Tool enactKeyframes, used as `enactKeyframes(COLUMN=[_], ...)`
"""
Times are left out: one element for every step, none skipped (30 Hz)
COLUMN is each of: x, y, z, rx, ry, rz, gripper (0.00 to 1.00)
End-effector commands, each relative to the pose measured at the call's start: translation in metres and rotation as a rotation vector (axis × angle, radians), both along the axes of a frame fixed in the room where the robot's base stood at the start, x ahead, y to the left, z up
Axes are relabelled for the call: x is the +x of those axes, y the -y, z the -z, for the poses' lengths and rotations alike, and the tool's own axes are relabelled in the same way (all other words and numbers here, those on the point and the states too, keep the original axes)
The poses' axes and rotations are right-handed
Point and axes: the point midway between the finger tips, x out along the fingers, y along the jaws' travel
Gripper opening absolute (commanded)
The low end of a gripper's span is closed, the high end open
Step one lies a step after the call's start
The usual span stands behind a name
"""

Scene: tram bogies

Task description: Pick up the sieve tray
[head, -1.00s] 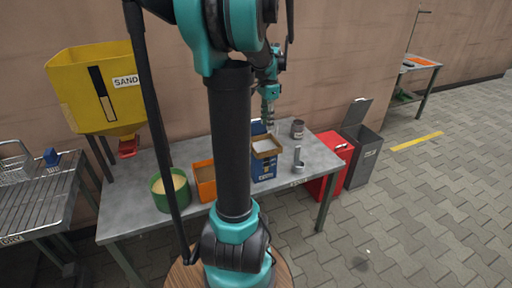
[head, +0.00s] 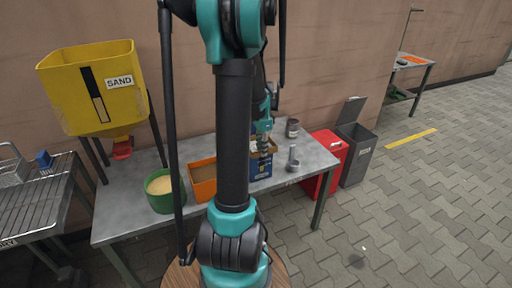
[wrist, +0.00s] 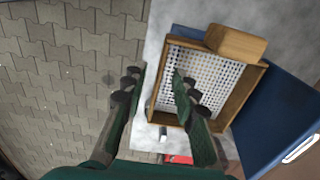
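The sieve tray (wrist: 211,82) has a wooden frame around a white perforated mesh, with a wooden block handle (wrist: 235,43) on its far edge in the wrist view. In the head view the tray (head: 272,145) sits on top of a blue box (head: 261,167) and is partly hidden by my arm. My gripper (wrist: 160,75) is open in the wrist view. One finger is over the mesh and the other is outside the frame, with the tray's left wall between them in the picture. I cannot tell whether a finger touches the tray. My gripper (head: 264,148) is small in the head view.
On the grey table (head: 128,216) stand a green pot (head: 166,191), an orange box (head: 203,180), a dark can (head: 292,128) and a grey metal piece (head: 293,159). A yellow SAND hopper (head: 90,88) stands left. A red bin (head: 328,163) and grey bin (head: 357,152) stand right.

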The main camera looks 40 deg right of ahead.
Motion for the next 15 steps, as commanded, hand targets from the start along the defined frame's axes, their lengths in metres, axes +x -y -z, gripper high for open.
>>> enactKeyframes(x=[-0.0001,-0.0001,-0.0001,-0.0001,-0.0001,-0.0001,-0.0001,-0.0001,-0.0001,-0.0001,-0.0001,-0.0001,-0.0001,-0.0001,-0.0001], y=[-0.0002,-0.0002,-0.0002,-0.0002,-0.0003,-0.0003,-0.0003,-0.0003,-0.0003,-0.0003,-0.0003,-0.0003,-0.0003,-0.0003,-0.0003], z=[0.0038,0.0050,0.0060,0.0064,0.0065,0.0065,0.0064,0.0063,0.0063,0.0063,0.0063,0.0062,0.0062,0.0062,0.0062], rx=[0.000,0.000,0.000,0.000,0.000,0.000,0.000,0.000,0.000,0.000,0.000,0.000,0.000,0.000,0.000], ry=[0.000,0.000,0.000,0.000,0.000,0.000,0.000,0.000,0.000,0.000,0.000,0.000,0.000,0.000,0.000], rz=[0.000,0.000,0.000,0.000,0.000,0.000,0.000,0.000,0.000,0.000,0.000,0.000,0.000,0.000,0.000], gripper=[0.28,0.28,0.28,0.28,0.28,0.28,0.28,0.28,0.28,0.26,0.22,0.17,0.14,0.10,0.05])
